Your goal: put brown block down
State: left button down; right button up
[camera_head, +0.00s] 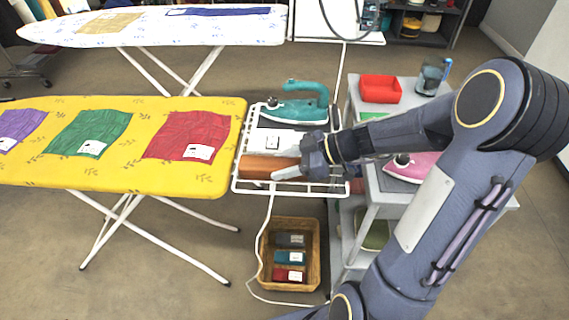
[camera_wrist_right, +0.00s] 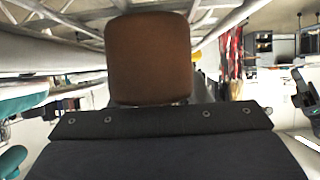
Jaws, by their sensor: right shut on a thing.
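The brown block (camera_head: 258,166) is at the front of the white wire rack (camera_head: 236,184) at the end of the yellow ironing board. My right gripper (camera_head: 290,170) is shut on its right end. In the right wrist view the brown block (camera_wrist_right: 148,58) stands out past the dark gripper body (camera_wrist_right: 160,125). I cannot tell whether the block touches the rack. My left gripper is in neither view.
A teal iron (camera_head: 298,106) stands at the back of the rack. The yellow ironing board (camera_head: 130,180) bears several cloths. A wicker basket (camera_head: 262,278) is on the floor below. A grey cart with a red bin (camera_head: 380,89) and pink iron (camera_head: 416,166) is at right.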

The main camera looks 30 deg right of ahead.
jog(key=o, duration=1.2)
jog(key=shift+r, duration=0.1)
